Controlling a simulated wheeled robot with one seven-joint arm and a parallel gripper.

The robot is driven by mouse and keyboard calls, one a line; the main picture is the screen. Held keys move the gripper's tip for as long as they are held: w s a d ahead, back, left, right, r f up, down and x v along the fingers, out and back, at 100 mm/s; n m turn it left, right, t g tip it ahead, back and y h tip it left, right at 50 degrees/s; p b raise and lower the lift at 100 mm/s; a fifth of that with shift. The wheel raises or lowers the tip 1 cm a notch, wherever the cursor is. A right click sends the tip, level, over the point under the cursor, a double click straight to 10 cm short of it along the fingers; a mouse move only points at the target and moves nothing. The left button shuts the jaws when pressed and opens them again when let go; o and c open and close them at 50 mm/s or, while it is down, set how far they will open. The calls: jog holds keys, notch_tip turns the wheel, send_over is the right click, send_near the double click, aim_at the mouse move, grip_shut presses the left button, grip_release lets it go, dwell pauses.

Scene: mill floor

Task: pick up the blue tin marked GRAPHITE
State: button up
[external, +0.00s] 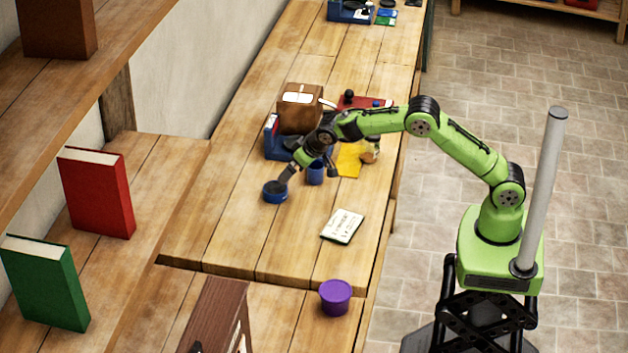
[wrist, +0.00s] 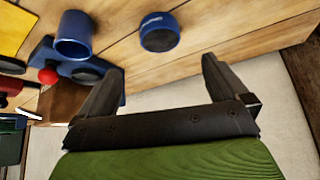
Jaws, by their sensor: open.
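A short round blue tin (external: 275,193) with a dark top sits on the wooden bench in the external view. It also shows in the wrist view (wrist: 160,33), beyond the fingertips and between their lines, with pale lettering too small to read for certain. My gripper (external: 309,174) is open above the bench, one finger overlapping the tin's edge in the external view. In the wrist view my gripper (wrist: 163,68) has empty space between its fingers. Whether a finger touches the tin, I cannot tell.
A wooden box (external: 300,112), a blue holder (external: 271,138) and a yellow sheet (external: 349,160) lie behind. A notecard (external: 342,226) and a purple tub (external: 335,297) are nearer. Bench left of the tin is clear.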

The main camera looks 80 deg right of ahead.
aim_at(277, 189)
jog(key=x, duration=0.7)
jog(key=shift+w+f, duration=0.2)
jog(key=shift+f, duration=0.05)
jog(key=x, duration=0.5)
jog(key=shift+w+f+b, duration=0.1)
jog(key=shift+f+b, duration=0.15)
jog(key=shift+b, duration=0.05)
jog(key=shift+r, duration=0.1)
jog(key=c, duration=1.2)
